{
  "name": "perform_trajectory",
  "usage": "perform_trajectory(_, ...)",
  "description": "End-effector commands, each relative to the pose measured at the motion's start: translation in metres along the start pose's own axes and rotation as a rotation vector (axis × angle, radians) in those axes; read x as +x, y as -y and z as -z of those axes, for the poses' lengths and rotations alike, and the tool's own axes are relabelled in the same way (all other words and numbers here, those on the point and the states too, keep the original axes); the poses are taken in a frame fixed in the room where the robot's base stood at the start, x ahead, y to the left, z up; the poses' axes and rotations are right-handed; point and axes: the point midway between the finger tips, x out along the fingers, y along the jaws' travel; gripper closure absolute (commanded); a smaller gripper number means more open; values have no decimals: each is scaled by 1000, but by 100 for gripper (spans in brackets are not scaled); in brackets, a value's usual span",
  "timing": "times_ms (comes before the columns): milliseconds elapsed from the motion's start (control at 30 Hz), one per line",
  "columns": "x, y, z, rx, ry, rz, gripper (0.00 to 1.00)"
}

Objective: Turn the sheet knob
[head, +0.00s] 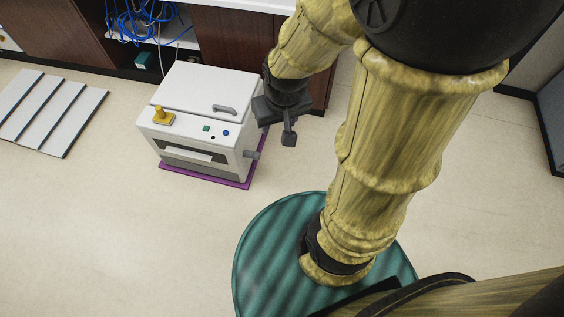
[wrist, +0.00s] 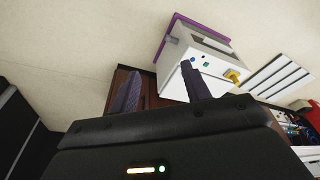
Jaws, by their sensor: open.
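A white box-shaped machine (head: 200,110) stands on the floor, with sheet slots in its front. A grey knob (head: 251,155) sticks out low on its right side; it also shows in the wrist view (wrist: 171,40). Which one is the sheet knob, I cannot tell. My gripper (head: 279,130) is open and empty, to the right of the machine and apart from both knobs. Its two fingers (wrist: 160,75) show in the wrist view, the right one overlapping the machine.
The machine stands on a purple mat (head: 205,178). A wooden counter (head: 235,45) with blue cables (head: 145,22) is behind it. Grey-white panels (head: 50,110) lie on the floor at the left. The floor in front and right of the machine is clear.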

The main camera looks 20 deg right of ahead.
Motion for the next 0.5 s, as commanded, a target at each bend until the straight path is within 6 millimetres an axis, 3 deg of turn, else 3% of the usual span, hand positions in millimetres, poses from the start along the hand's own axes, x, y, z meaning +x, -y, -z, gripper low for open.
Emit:
perform_trajectory(167,35,-4,-2,189,85,13,53)
perform_trajectory(500,158,-10,-8,1002,454,53,53)
